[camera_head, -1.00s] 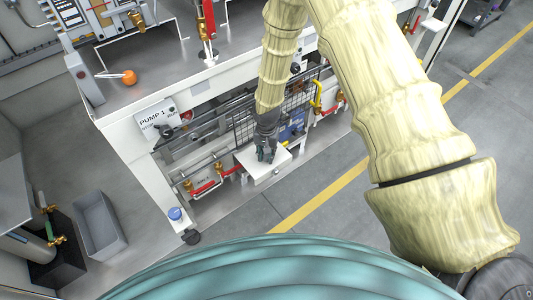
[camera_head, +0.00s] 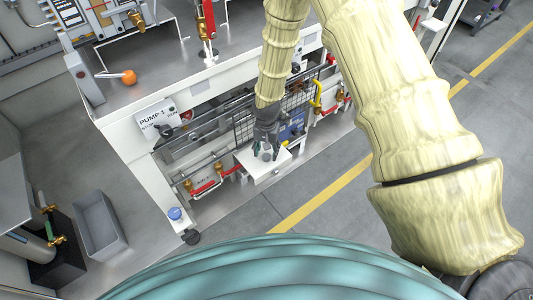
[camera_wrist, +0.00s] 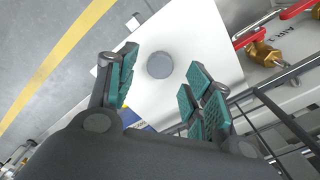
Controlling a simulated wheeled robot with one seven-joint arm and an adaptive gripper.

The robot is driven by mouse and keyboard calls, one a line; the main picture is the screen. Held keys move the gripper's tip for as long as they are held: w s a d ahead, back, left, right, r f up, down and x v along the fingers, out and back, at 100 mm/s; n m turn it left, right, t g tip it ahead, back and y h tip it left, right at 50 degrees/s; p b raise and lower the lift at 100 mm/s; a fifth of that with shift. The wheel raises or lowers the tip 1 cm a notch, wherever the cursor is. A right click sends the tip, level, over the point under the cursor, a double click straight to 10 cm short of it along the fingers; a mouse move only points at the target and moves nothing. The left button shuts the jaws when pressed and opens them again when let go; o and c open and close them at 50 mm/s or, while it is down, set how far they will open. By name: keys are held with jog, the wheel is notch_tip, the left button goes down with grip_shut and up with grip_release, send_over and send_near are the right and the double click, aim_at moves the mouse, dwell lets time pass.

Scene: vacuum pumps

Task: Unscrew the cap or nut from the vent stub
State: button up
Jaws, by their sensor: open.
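A round grey cap (camera_wrist: 160,65) stands on top of a white box (camera_wrist: 195,38) in the wrist view, seen from above. My gripper (camera_wrist: 163,88) is open, with teal finger pads to the left and right of the cap's near side. Clear gaps show between the pads and the cap, and nothing is held. In the head view my gripper (camera_head: 265,146) is over the white box (camera_head: 262,172), and the small grey cap (camera_head: 266,156) shows at its fingertips. Any stub or thread under the cap is hidden.
A black wire guard (camera_wrist: 285,118) and a red-handled brass valve (camera_wrist: 262,52) lie close on the right in the wrist view. The pump bench (camera_head: 150,85) rises behind the box in the head view. Open floor (camera_head: 330,205) with a yellow line lies in front.

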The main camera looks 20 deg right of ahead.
notch_tip(320, 180, up, 10)
jog(key=shift+f, duration=0.25)
jog(key=shift+c, duration=0.2)
dwell(0.4)
grip_shut()
dwell(0.9)
jog(key=s+f+n+y, duration=0.1)
jog(key=s+f+n, duration=0.2)
jog(key=s+f, duration=1.1)
jog(key=s+d+f+n+h, duration=0.1)
jog(key=s+d+n, duration=0.1)
jog(key=s, duration=0.9)
jog(key=s+d+f+n, duration=0.1)
jog(key=s+d, duration=0.1)
jog(key=s, duration=1)
notch_tip(320, 180, up, 27)
jog(key=p, duration=2.7)
jog(key=shift+w+a+r, duration=0.15)
jog(key=shift+w+a, duration=0.15)
